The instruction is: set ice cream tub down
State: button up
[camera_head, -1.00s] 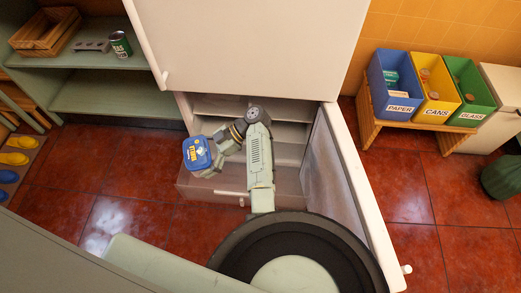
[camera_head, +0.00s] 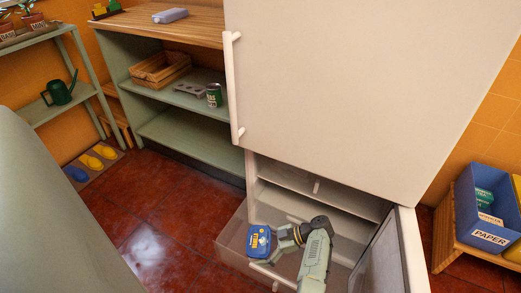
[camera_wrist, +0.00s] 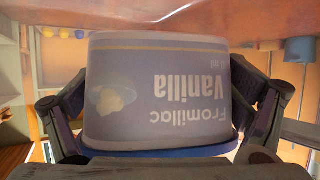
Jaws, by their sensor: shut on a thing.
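My gripper (camera_head: 276,240) is shut on the tub, with a finger against each side in the wrist view. The tub is held over the pulled-out clear drawer (camera_head: 232,232) of the open lower freezer compartment. Whether the tub touches anything below cannot be told.
The freezer door (camera_head: 400,255) stands open at the right of my arm. The upper fridge door (camera_head: 350,90) is closed. Green shelving (camera_head: 195,135) with a wooden crate (camera_head: 160,69) and a can (camera_head: 214,95) stands left. A blue paper bin (camera_head: 490,205) is at the right.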

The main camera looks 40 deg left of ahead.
notch_tip(320, 180, down, 6)
jog(key=shift+b, duration=1.05)
jog(key=o, duration=1.1)
jog(key=b+v, duration=0.2)
jog(key=v, duration=0.8)
jog(key=shift+w+d, duration=0.2)
jog(key=shift+w, duration=0.1)
jog(key=shift+v, duration=0.75)
jog(key=shift+s+r, duration=0.1)
jog(key=shift+r, duration=0.05)
